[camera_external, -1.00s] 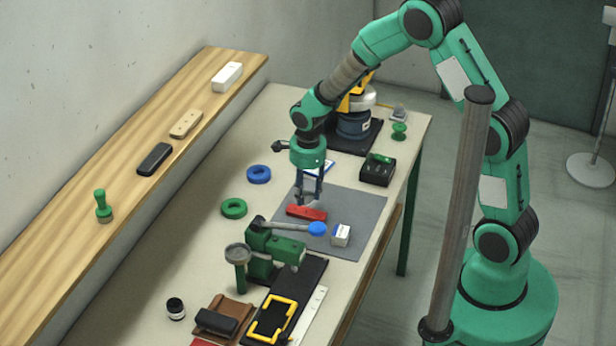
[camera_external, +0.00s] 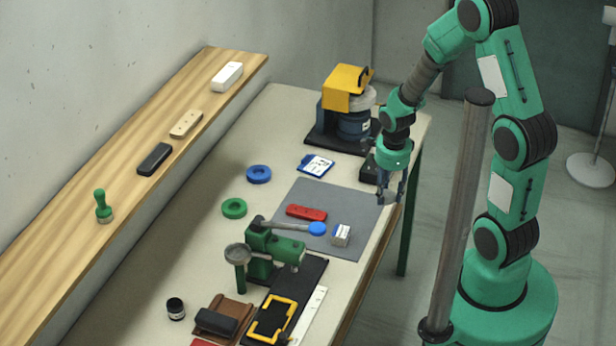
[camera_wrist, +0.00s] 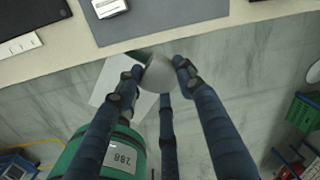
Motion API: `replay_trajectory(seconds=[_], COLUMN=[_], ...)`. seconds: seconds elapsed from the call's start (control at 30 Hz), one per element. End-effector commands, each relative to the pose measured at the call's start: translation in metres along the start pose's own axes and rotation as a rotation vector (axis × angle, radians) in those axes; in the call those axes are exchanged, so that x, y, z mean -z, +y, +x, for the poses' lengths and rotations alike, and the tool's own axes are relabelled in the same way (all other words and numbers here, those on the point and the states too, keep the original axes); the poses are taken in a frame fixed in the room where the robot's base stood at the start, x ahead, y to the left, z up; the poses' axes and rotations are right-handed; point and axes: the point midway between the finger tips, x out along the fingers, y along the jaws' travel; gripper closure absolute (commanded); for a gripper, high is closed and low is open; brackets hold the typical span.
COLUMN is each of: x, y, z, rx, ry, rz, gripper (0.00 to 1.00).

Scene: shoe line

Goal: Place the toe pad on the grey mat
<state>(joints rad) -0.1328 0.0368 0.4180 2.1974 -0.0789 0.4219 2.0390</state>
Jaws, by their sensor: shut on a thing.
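The grey mat (camera_external: 335,195) lies flat on the table toward its right edge. A red tool (camera_external: 306,213) and a small white box (camera_external: 341,235) are on it. My gripper (camera_external: 388,197) is just right of the mat, over the table's right edge. In the wrist view my gripper (camera_wrist: 160,72) is shut on a pale grey rounded piece (camera_wrist: 157,76), seemingly the toe pad. Its full shape is hidden by the fingers, and it cannot be made out in the external view. The mat's edge (camera_wrist: 190,18) shows at the top of the wrist view.
A green hand press (camera_external: 275,250) stands at the mat's near-left corner, its blue-knobbed lever reaching over the mat. A yellow-topped machine (camera_external: 345,95) stands at the back. Blue (camera_external: 258,174) and green (camera_external: 234,208) rings lie left. The mat's back and right parts are bare.

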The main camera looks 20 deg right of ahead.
Motion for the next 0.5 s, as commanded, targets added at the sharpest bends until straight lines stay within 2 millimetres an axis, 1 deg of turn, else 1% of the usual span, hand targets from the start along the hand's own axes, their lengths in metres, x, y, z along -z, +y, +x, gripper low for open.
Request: replay_trajectory(seconds=[0.07, 0.1, 0.5], x=[0.009, 0.007, 0.006], y=[0.003, 0.004, 0.007], z=[0.001, 0.006, 0.049], rx=[0.000, -0.002, -0.002], ry=[0.001, 0.002, 0.001], rz=[0.015, 0.012, 0.009], gripper=[0.78, 0.78, 0.78])
